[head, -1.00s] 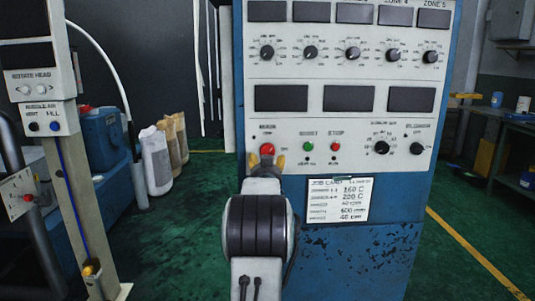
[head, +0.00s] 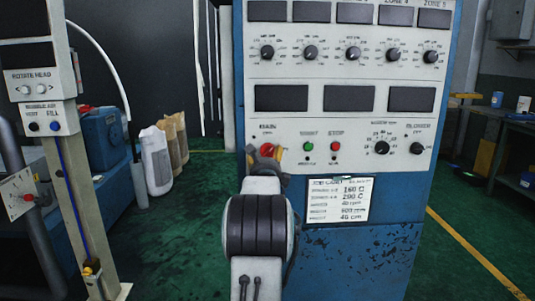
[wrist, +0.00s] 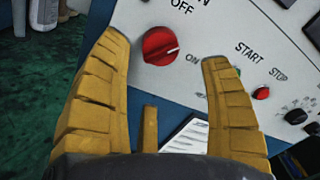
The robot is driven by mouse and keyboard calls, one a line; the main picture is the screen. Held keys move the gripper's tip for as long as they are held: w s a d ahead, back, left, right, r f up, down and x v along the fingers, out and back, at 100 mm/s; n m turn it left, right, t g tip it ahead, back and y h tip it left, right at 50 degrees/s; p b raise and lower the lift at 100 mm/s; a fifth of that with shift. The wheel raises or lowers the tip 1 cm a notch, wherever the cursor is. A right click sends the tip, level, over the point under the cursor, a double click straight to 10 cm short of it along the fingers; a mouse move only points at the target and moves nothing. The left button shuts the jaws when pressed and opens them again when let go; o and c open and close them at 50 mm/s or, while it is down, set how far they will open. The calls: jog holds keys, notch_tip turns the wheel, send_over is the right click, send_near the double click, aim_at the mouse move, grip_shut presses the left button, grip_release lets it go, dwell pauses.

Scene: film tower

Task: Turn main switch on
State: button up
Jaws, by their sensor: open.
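The main switch is a red round knob (wrist: 158,46) on the white panel, with OFF printed above it and ON to its right in the wrist view. Its white mark points right, between the two labels and nearer to ON. In the head view the knob (head: 267,150) is partly hidden by my gripper (head: 265,153). My gripper is open, and in the wrist view its yellow fingers (wrist: 165,52) stand on either side of the knob with gaps. I cannot tell how far the tips are from the panel.
A green START button (head: 308,146) and a red STOP button (head: 335,146) sit to the right of the knob. A job card (head: 339,199) is below. Several dials and dark displays fill the panel above. Open green floor (head: 185,225) lies left of the cabinet.

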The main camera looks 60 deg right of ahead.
aim_at(267, 153)
jog(key=shift+d+m, duration=0.1)
jog(key=shift+m, duration=0.2)
jog(key=shift+w+d, duration=0.15)
jog(key=shift+d, duration=0.05)
jog(key=shift+b+x, duration=0.75)
jog(key=shift+x, duration=1.4)
jog(key=shift+p+x, duration=0.3)
jog(key=shift+x, duration=0.8)
jog(key=shift+c, duration=0.3)
jog(key=c, duration=1.1)
jog(key=shift+m+b, duration=0.45)
jog(key=shift+m, duration=1.15)
jog(key=shift+w, duration=0.1)
